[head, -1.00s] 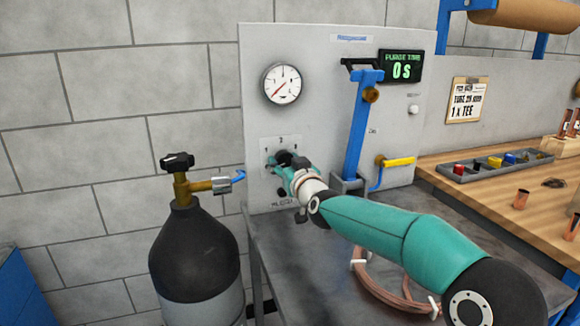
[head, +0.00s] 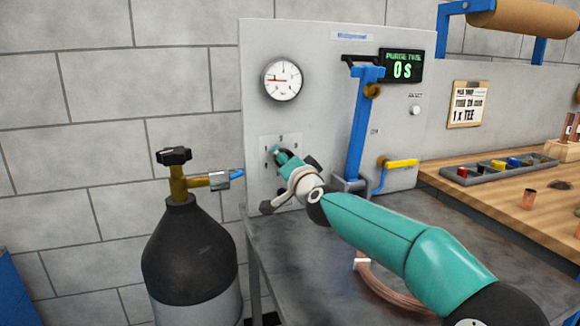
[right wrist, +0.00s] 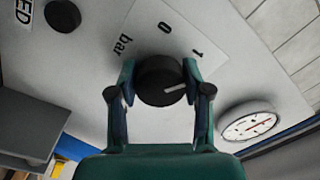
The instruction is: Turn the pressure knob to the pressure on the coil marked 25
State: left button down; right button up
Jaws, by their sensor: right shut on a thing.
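The black pressure knob (right wrist: 160,80) sits on a pale scale plate with 0, 1 and "bar" in the right wrist view. Its white pointer line points right, past the 1. My right gripper (right wrist: 160,84) is shut on the knob, one finger on each side. In the head view my right gripper (head: 278,156) reaches the scale plate (head: 296,139) and hides the knob. The round gauge (head: 282,80) has its red needle pointing left. The copper coil (head: 385,287) lies on the grey table, partly behind my arm; its white tag (head: 361,265) is unreadable. My left gripper is not in view.
A dark gas cylinder (head: 190,250) with a brass valve stands left of the panel. A blue lever (head: 356,135) and a yellow-handled valve (head: 401,163) are right of the knob. A parts tray (head: 510,168) lies on the wooden bench.

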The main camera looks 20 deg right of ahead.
jog(key=m+b, duration=0.1)
jog(key=m, duration=0.4)
jog(key=shift+d+m, duration=0.15)
jog(key=shift+m, duration=0.25)
jog(key=m+b, duration=0.1)
jog(key=m, duration=0.5)
jog(key=shift+f+m+h, duration=0.1)
jog(key=shift+m+h, duration=0.2)
jog(key=m, duration=0.6)
jog(key=shift+w+f, duration=0.1)
jog(key=m, duration=0.5)
jog(key=shift+m+g+b, duration=0.3)
jog(key=shift+m+b, duration=0.1)
jog(key=o, duration=1.2)
jog(key=shift+c, duration=0.2)
jog(key=shift+r, duration=0.25)
